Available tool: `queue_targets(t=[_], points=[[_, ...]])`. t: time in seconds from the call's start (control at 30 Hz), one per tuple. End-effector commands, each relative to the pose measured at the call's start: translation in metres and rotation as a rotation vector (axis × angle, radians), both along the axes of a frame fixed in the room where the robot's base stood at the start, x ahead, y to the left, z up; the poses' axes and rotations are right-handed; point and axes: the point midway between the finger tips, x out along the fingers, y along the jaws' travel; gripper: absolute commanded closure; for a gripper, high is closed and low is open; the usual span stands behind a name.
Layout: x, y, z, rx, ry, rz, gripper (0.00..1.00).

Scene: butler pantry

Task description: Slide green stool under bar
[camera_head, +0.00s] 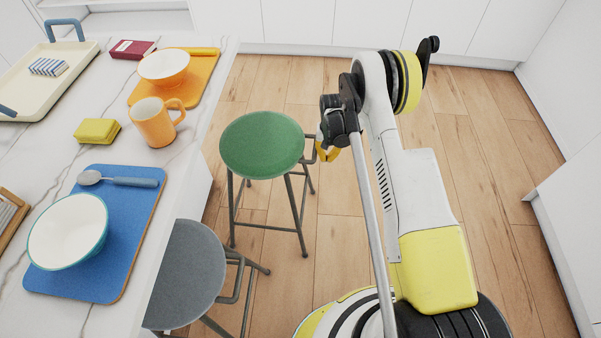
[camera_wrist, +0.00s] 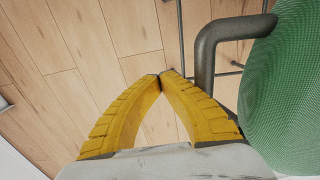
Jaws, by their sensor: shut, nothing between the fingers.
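The green stool (camera_head: 262,144) has a round green seat on dark metal legs and stands upright on the floor, to the right of the bar (camera_head: 190,150), apart from its edge in the picture. My gripper (camera_head: 328,154) is just right of the seat, beside the stool's side bar. In the wrist view my yellow gripper (camera_wrist: 161,76) has its fingertips together and empty. The grey bent bar (camera_wrist: 205,70) of the stool is right of the fingertips, and the green seat (camera_wrist: 290,95) fills the right edge. I cannot tell whether the gripper touches the stool.
A grey stool (camera_head: 190,270) stands nearer, partly under the bar. The bar top carries a blue mat (camera_head: 130,215) with a bowl, an orange mug (camera_head: 152,122), an orange mat and a tray. White cabinets line the back and right. Wooden floor is open behind the green stool.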

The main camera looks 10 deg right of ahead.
Motion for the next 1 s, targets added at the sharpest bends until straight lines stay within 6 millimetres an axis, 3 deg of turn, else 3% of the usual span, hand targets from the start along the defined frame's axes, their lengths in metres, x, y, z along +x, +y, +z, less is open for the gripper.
queue_targets(t=[0.6,1.0], points=[[0.011,0.042,0.0,0.001,0.0,0.002,1.0],[0.011,0.044,0.0,0.001,0.0,0.001,1.0]])
